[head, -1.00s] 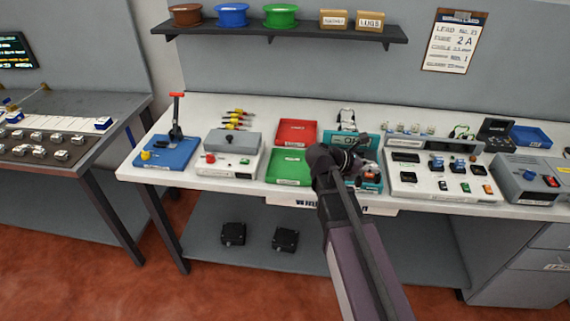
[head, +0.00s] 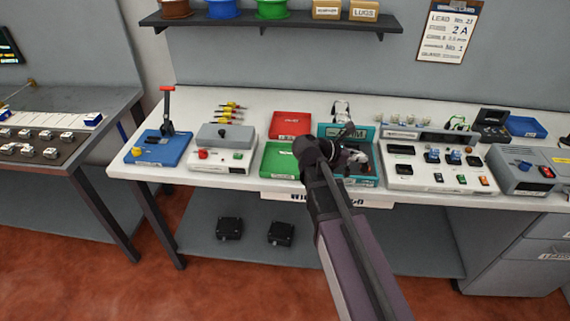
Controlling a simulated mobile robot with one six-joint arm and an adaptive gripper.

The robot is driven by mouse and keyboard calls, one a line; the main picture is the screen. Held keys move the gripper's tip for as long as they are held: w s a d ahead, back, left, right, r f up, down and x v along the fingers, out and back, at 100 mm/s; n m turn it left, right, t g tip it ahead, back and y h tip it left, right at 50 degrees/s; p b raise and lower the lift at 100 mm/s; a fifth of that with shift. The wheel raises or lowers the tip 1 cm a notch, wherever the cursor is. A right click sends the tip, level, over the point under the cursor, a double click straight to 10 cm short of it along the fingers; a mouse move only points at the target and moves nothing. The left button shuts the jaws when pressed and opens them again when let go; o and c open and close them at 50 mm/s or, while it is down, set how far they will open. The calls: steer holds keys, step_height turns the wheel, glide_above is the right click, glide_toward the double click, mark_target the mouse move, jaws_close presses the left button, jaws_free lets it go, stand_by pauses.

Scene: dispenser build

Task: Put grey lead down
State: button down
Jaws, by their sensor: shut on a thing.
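My gripper (head: 356,160) is over the teal unit (head: 362,182) at the middle of the bench, its fingers pointing right. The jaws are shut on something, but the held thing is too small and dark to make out. I cannot pick out the grey lead for certain in the head view. A small pale loop-shaped item (head: 341,108) stands behind the teal unit, apart from the gripper.
A green tray (head: 279,166) and a red tray (head: 290,124) lie left of the gripper. A white panel with switches (head: 428,181) stands close on the right. A blue tray (head: 526,127) lies at the far right. Free white benchtop (head: 190,108) shows at back left.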

steer(key=s+a+f+n+t+y+b, duration=0.1)
steer(key=a+n+t, duration=0.1)
steer(key=a, duration=1)
steer(key=s+a+f+n+t+y+b, duration=0.1)
steer(key=s+a+f+n+t+b, duration=0.1)
steer(key=a, duration=1)
steer(key=shift+a+f+n+t+y, duration=0.2)
steer(key=shift+f+n+t+y, duration=0.1)
steer(key=shift+y, duration=0.1)
steer(key=shift+w, duration=0.1)
steer(key=w+d+f+b, duration=0.1)
steer(key=w, duration=1.2)
steer(key=shift+b, duration=0.3)
steer(key=shift+w+d+f, duration=0.1)
